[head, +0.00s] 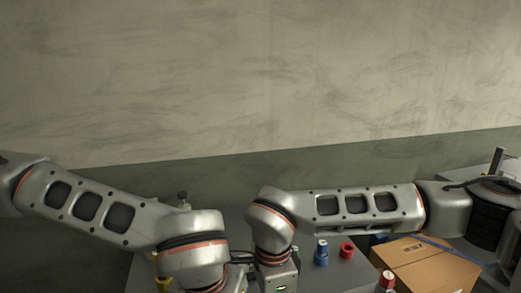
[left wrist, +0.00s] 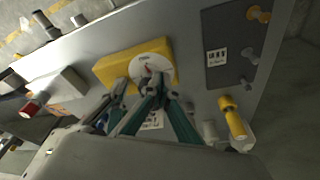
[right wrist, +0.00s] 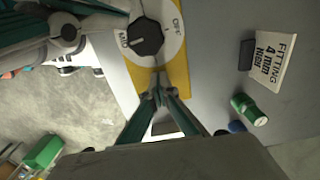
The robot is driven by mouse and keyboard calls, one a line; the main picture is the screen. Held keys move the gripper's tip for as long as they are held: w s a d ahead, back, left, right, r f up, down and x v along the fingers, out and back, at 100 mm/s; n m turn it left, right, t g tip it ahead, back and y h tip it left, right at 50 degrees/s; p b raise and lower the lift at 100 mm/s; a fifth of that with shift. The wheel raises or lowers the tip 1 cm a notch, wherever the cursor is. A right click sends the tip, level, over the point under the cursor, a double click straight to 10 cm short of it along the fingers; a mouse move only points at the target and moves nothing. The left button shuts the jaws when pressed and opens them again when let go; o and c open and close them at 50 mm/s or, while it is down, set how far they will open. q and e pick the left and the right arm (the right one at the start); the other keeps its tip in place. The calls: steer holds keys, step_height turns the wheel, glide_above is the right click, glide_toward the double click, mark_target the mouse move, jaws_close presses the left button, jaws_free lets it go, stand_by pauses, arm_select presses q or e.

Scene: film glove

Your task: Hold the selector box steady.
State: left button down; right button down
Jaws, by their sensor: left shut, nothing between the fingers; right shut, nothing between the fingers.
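The selector box is yellow with a white dial plate and a dark knob. In the left wrist view the box (left wrist: 113,68) lies on the grey table, and its knob carries a red mark. In the right wrist view its yellow edge (right wrist: 181,72) and dark knob (right wrist: 145,37) show, with OFF and MID printed on the plate. My left gripper (left wrist: 158,90) is shut and empty, its tips over the dial plate's near side. My right gripper (right wrist: 157,93) is shut and empty at the box's yellow edge; contact cannot be told. The head view shows neither the box nor the fingertips.
In the head view a cardboard box (head: 428,264), a blue fitting (head: 321,253) and a red ring (head: 347,251) stand at the right. The right wrist view shows a label card (right wrist: 271,60) and a green cylinder (right wrist: 249,109). A yellow fitting (left wrist: 232,118) shows in the left wrist view.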

arm_select(q)
steer(key=shift+s+a, duration=0.15)
steer(key=shift+a, duration=0.05)
step_height(320, 180, up, 6)
stand_by(0.6)
steer(key=shift+s, duration=0.1)
steer(key=shift+s+d+f, duration=0.1)
steer(key=shift+d+f, duration=0.4)
steer(key=shift+f, duration=0.5)
steer(key=shift+s+d+f, duration=0.1)
steer(key=shift+d+f, duration=0.45)
steer(key=shift+f, duration=0.45)
steer(key=shift+s+d+f, duration=0.1)
steer(key=shift+d+f, duration=0.4)
steer(key=shift+f, duration=0.5)
steer(key=shift+w, duration=0.3)
